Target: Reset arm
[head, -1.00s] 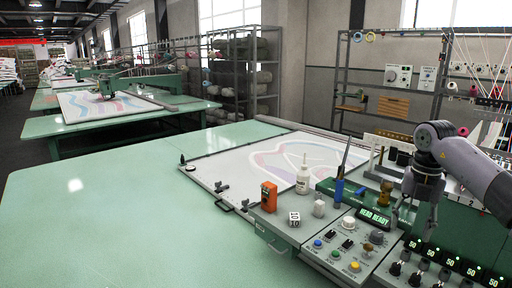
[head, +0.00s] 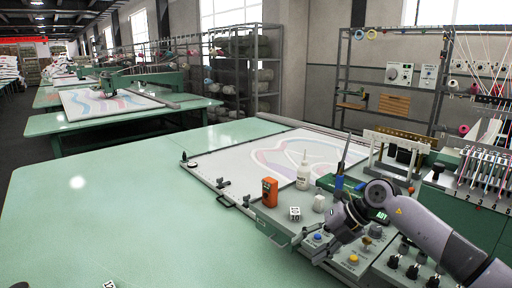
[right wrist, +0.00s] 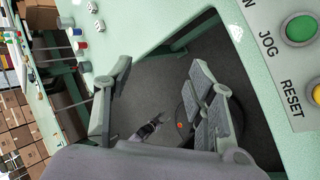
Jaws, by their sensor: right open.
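The control panel (head: 282,222) stands at the right of the table in the head view. Its yellow button (head: 353,260) shows just right of my right gripper (head: 313,248). In the right wrist view, the yellow button (right wrist: 316,94) is cut by the right edge beside the word RESET, with a green button (right wrist: 301,29) and the word JOG above it. My right gripper also shows there (right wrist: 160,92). Its fingers are apart and empty, near the panel's front edge. In the head view it hides part of the panel, including the green button. My left gripper is not in view.
The green table (head: 130,220) is largely clear at the left.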

